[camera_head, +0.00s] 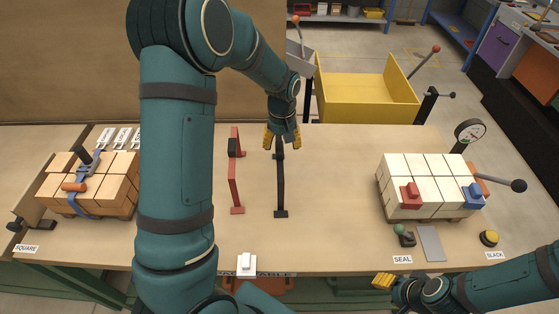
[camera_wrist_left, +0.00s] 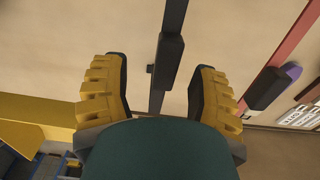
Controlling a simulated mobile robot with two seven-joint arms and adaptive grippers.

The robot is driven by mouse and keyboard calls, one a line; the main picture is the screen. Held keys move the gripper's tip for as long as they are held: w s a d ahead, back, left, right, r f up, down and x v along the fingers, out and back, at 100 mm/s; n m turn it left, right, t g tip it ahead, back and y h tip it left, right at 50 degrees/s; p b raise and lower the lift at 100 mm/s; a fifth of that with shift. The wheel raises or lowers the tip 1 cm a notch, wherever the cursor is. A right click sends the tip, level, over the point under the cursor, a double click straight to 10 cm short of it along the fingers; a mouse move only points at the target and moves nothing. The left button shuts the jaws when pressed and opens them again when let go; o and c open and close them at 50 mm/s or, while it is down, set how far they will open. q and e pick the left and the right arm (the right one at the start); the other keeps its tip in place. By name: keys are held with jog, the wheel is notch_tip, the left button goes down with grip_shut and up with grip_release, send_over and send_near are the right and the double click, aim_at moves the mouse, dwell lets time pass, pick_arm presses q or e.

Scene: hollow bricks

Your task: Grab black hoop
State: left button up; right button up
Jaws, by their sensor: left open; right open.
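The black hoop (camera_head: 281,185) stands on the table in the head view, seen nearly edge-on as a thin dark upright with a flat foot at the near end. My left gripper (camera_head: 281,138) is open at its far end. In the left wrist view the black hoop (camera_wrist_left: 169,65) passes between the two yellow-and-black fingers of my left gripper (camera_wrist_left: 160,85), with a visible gap to each finger. My right gripper (camera_head: 383,281) is at the front table edge, away from the hoop; its fingers show only small.
A red hoop (camera_head: 235,178) with a black grip stands just left of the black hoop. Strapped orange bricks (camera_head: 115,188) are at the left, white bricks (camera_head: 430,175) at the right. A yellow bin (camera_head: 368,100) is behind the table. The table between the black hoop and white bricks is clear.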

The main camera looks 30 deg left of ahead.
pick_arm(q)
jog(key=f, duration=0.4)
jog(key=shift+s+a+f, duration=0.2)
jog(key=shift+a+f, duration=0.05)
jog(key=shift+f, duration=0.15)
jog(key=shift+c, duration=0.4)
